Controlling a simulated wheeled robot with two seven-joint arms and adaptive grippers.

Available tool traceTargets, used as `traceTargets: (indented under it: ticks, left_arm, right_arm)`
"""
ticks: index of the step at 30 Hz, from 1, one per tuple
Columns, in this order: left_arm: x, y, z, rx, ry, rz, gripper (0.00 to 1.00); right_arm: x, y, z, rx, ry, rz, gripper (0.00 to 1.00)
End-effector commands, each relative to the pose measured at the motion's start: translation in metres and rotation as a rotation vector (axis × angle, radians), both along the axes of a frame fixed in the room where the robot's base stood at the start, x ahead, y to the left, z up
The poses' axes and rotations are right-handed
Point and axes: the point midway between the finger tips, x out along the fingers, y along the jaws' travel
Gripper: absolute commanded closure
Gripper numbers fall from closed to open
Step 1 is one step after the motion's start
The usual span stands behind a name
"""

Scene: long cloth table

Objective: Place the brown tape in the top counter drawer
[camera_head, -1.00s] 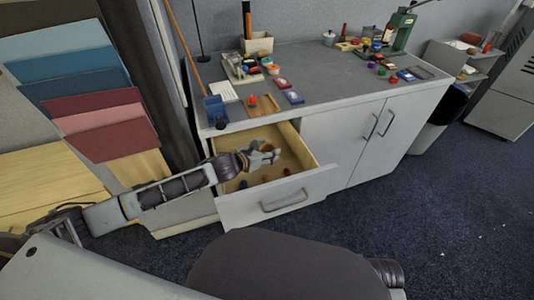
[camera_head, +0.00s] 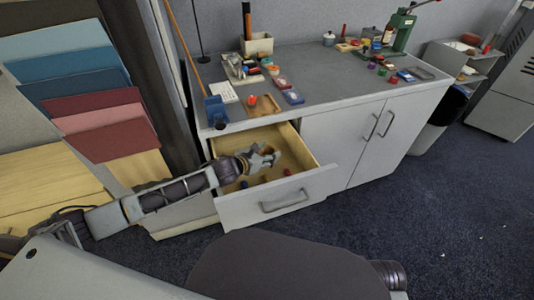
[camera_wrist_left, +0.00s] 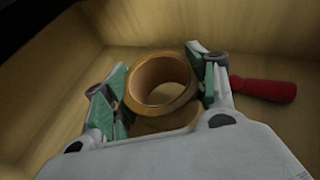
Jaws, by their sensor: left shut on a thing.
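The brown tape (camera_wrist_left: 160,109) is a ring seen in the left wrist view, between the green-padded fingers of my left gripper (camera_wrist_left: 160,88). The gripper is shut on it. The open counter drawer (camera_head: 302,184) has a pale wooden inside and a light grey front with a handle. In the head view my left gripper (camera_head: 268,157) is over the drawer's inside, within its walls. The tape is hard to make out there. I cannot tell whether the tape touches the drawer floor. My right gripper is not in view.
A red-handled thing (camera_wrist_left: 262,89) lies in the drawer, to the right of the gripper in the wrist view. The grey countertop (camera_head: 330,80) holds several small items. Closed cupboard doors (camera_head: 345,140) stand right.

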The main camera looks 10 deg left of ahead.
Motion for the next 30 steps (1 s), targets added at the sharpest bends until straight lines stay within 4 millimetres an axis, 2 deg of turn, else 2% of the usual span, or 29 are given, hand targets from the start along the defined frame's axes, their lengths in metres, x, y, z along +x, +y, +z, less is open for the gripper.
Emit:
traceTargets:
  ticks: [8, 9, 14, 24, 30]
  left_arm:
    - [-0.003, 0.0, -0.011, 0.004, 0.01, -0.001, 0.68]
    - [-0.003, 0.0, -0.012, 0.005, 0.012, -0.001, 0.4]
    - [-0.004, 0.0, -0.014, 0.005, 0.016, -0.001, 0.21]
    - [-0.005, 0.001, -0.016, 0.005, 0.019, -0.001, 0.21]
    - [-0.005, 0.001, -0.01, 0.004, 0.018, 0.0, 0.21]
  right_arm:
    - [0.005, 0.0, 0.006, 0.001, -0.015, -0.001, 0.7]
    - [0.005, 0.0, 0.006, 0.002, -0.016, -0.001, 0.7]
    - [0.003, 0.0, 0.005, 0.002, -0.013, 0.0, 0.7]
    - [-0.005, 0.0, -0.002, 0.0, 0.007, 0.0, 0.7]
    - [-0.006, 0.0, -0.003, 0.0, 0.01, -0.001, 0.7]
